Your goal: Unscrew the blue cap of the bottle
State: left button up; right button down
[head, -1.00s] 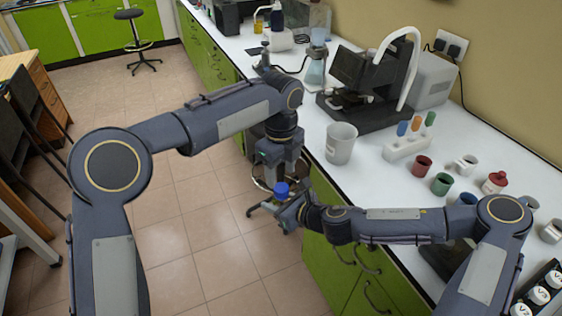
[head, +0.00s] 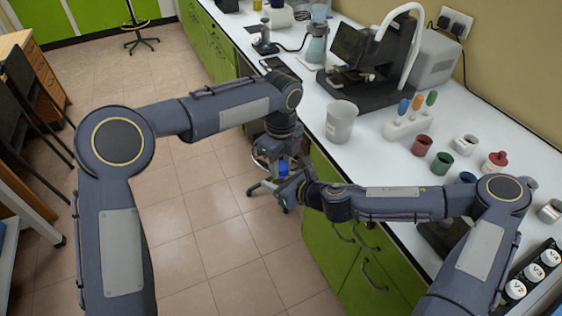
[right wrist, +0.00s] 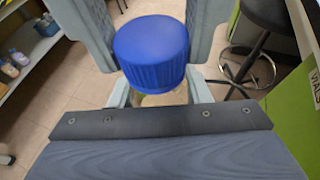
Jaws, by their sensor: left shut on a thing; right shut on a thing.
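The blue cap (head: 284,169) sits upright on the bottle, held out over the floor beside the counter. In the right wrist view the cap (right wrist: 150,45) has a ribbed side, and a short pale part of the bottle (right wrist: 158,99) shows below it. My left gripper (head: 283,162) points down from above, with one finger on each side of the cap, shut on it. My right gripper (head: 288,185) comes in from the right and is shut on the bottle under the cap. The bottle's lower part is hidden by my right gripper.
The white counter (head: 375,185) is close on the right. It holds a grey beaker (head: 341,122), a rack with coloured tubes (head: 409,120), small coloured cups and a microscope-like device (head: 365,75). A wheeled stool stands on the floor behind my grippers.

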pick_arm(q)
jog(key=shift+c, duration=0.5)
jog(key=n, duration=1)
jog(key=o, duration=1.1)
jog(key=shift+c, duration=0.2)
jog(key=shift+r, duration=0.15)
